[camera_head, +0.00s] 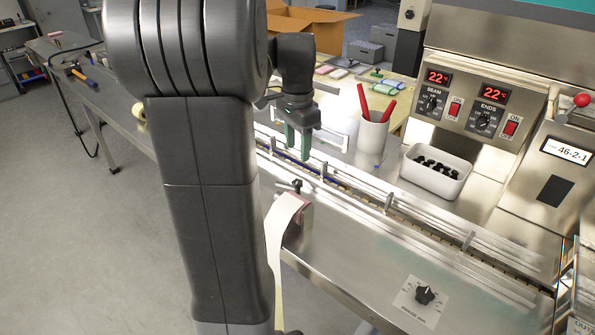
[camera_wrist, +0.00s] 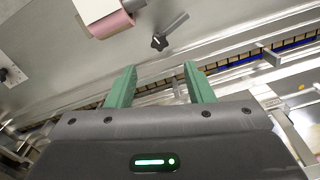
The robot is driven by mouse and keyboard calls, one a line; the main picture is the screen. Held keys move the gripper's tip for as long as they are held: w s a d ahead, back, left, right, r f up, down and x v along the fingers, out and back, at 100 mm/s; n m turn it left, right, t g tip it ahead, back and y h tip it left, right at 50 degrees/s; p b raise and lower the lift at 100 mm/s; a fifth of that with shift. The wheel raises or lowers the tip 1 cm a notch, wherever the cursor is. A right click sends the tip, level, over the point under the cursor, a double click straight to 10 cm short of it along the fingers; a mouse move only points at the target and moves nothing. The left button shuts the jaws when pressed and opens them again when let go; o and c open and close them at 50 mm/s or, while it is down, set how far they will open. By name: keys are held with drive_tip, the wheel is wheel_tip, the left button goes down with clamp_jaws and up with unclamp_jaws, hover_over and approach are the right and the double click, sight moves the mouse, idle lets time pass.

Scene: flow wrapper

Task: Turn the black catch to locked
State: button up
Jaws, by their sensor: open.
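My gripper (camera_head: 298,152) hangs above the steel conveyor channel, with its green fingers pointing down, apart and empty. In the wrist view its two fingertips (camera_wrist: 160,70) stand apart over the channel. A small black star-shaped knob (camera_head: 297,185) with a metal rod sits by the table's edge beside the paper roll. In the wrist view this knob (camera_wrist: 159,42) lies just beyond the fingertips, not touched. I cannot tell whether it is the catch, and no locked marking is readable. Another black knob (camera_head: 425,294) sits on a pale label plate at the front.
A pink-ended paper roll (camera_head: 291,208) hangs at the table's edge. A white cup with red pens (camera_head: 372,132) and a white bin of black pieces (camera_head: 436,172) stand behind the channel. Control panels (camera_head: 470,100) rise at the right. Guide rails (camera_head: 390,203) line the channel.

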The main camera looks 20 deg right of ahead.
sight(298, 181)
wheel_tip(298, 181, down, 10)
drive_tip(key=shift+s+r+b, duration=0.1)
drive_tip(key=shift+r+b, duration=0.1)
drive_tip(key=shift+b, duration=0.2)
drive_tip(key=shift+c, duration=0.5)
drive_tip(key=c, duration=0.9)
